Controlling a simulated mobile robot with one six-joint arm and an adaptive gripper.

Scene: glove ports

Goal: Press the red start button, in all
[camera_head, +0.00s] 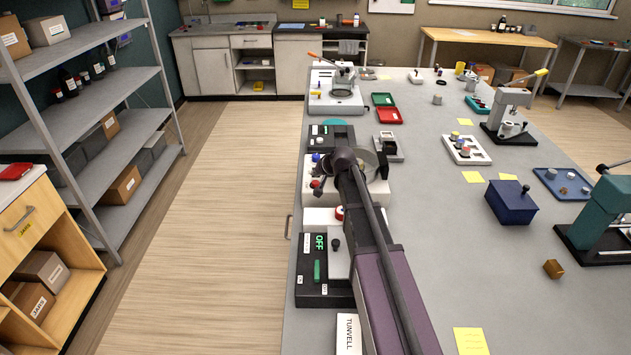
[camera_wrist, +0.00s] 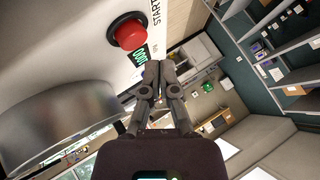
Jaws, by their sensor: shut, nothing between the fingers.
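The red start button (camera_wrist: 130,33) is a round red cap in a dark ring on a pale panel. It shows in the upper left of the wrist view. The word START (camera_wrist: 156,12) is printed beside it, and a small green-lit display (camera_wrist: 140,55) sits next to it. My gripper (camera_wrist: 156,66) is shut and empty, with its fingertips below and right of the button in the picture, apart from it. In the head view my arm reaches over the bench and hides much of the machine there; I cannot make out my fingertips.
A grey bench (camera_head: 424,240) carries several devices. A dark box with a green OFF display (camera_head: 320,242) stands left of my arm. A blue box (camera_head: 511,202) and a teal press (camera_head: 600,210) stand to the right. A large grey rounded body (camera_wrist: 55,115) is left of my fingers.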

